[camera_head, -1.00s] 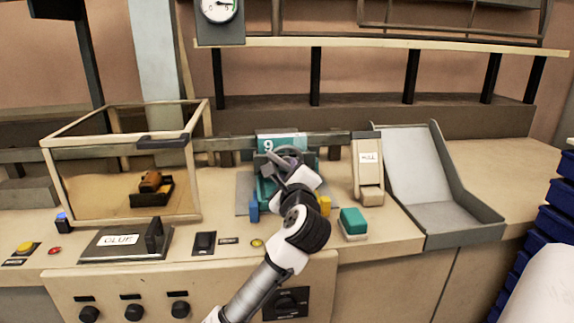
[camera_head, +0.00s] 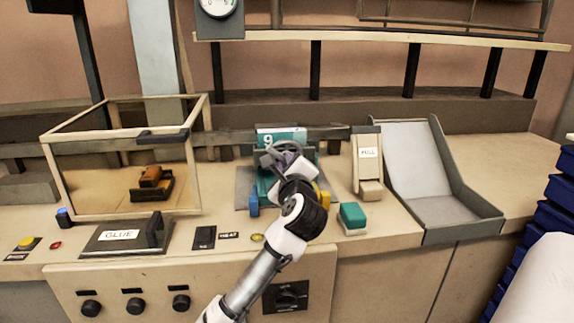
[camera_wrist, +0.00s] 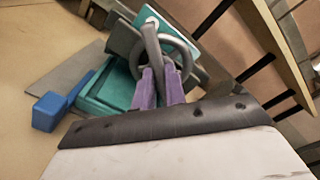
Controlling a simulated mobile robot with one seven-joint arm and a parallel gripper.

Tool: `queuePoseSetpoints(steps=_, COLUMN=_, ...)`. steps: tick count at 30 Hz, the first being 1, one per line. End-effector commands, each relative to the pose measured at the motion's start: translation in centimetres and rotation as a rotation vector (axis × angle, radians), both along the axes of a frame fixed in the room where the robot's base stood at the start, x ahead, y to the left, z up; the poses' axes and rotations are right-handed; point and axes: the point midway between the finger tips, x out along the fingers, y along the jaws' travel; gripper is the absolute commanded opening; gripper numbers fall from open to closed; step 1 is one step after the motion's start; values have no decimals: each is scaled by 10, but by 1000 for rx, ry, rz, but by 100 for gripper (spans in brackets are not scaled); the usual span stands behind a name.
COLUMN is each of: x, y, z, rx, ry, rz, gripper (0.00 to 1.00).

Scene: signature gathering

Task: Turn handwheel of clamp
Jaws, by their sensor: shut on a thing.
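The clamp is a teal block (camera_wrist: 105,95) on a grey plate (camera_wrist: 58,80), with a blue block at its left and a yellow one at its right. Its handwheel, a grey ring (camera_wrist: 188,50), shows in the wrist view. It also shows partly in the head view (camera_head: 280,152), behind my wrist. My gripper (camera_wrist: 160,78) has purple fingers placed at the wheel's near rim, shut on the wheel. The exact contact on the rim is partly hidden by the fingers. In the head view my arm hides much of the clamp's front.
A glass-sided box (camera_head: 125,206) with an orange and black object stands at left, behind a GLUE panel (camera_head: 125,237). A white-labelled lever (camera_head: 368,170), a teal button (camera_head: 353,215) and a grey chute (camera_head: 420,165) are at right.

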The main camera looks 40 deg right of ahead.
Motion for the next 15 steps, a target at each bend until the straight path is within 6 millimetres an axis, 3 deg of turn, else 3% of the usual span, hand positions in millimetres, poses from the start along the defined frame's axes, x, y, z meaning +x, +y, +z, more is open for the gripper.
queuePoseSetpoints(steps=15, x=0, y=0, z=-3, rx=-235, ry=147, rz=-2, gripper=0)
